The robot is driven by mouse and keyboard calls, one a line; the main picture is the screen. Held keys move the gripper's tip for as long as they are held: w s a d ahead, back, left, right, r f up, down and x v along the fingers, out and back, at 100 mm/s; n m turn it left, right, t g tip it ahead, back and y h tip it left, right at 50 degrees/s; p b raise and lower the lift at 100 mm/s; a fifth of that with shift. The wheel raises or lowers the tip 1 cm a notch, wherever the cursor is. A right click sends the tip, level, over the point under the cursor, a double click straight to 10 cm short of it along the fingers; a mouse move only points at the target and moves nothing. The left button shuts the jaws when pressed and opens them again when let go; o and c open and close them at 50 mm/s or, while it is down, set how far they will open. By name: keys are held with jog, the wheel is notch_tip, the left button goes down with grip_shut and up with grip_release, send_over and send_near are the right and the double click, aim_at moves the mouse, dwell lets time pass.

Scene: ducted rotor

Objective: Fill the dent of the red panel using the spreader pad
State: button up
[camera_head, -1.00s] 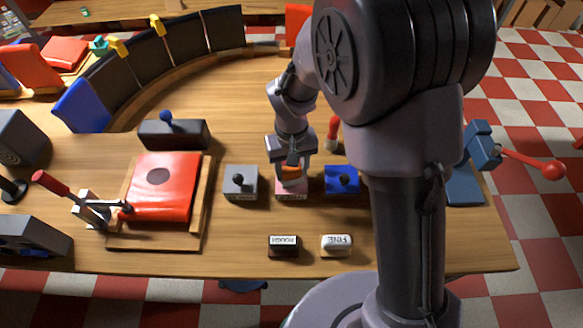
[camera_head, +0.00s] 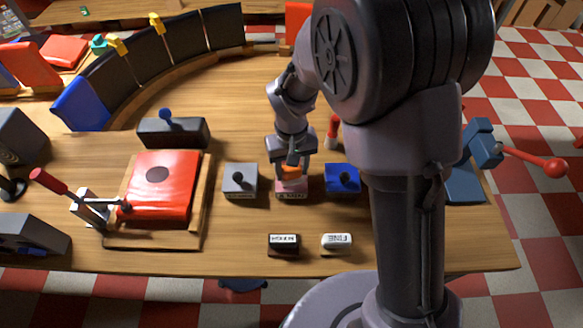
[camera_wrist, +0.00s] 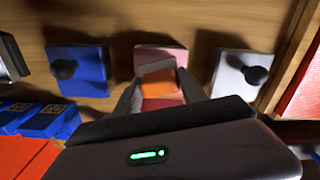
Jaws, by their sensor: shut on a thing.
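The red panel (camera_head: 161,190) lies on a wooden board at the left, with a dark round patch, the dent (camera_head: 158,174), near its upper middle. My gripper (camera_head: 291,168) is shut on a small orange block (camera_head: 291,171) at a pink block (camera_head: 292,187) on the table. In the wrist view the orange block (camera_wrist: 158,79) shows between my two fingers, in front of the pink block (camera_wrist: 160,58). I cannot tell whether the orange block is lifted clear of the pink one. Which item is the spreader pad is not certain from its look.
A grey block (camera_head: 240,182) and a blue block (camera_head: 342,180), both with dark knobs, flank the pink block. A black block (camera_head: 283,245) and a white block (camera_head: 337,244) lie in front. A red-handled clamp (camera_head: 80,200) stands at the panel's left edge.

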jog(key=shift+f, duration=0.1)
dwell(0.4)
notch_tip(320, 180, up, 7)
jog(key=p, duration=0.5)
jog(key=shift+p, duration=0.4)
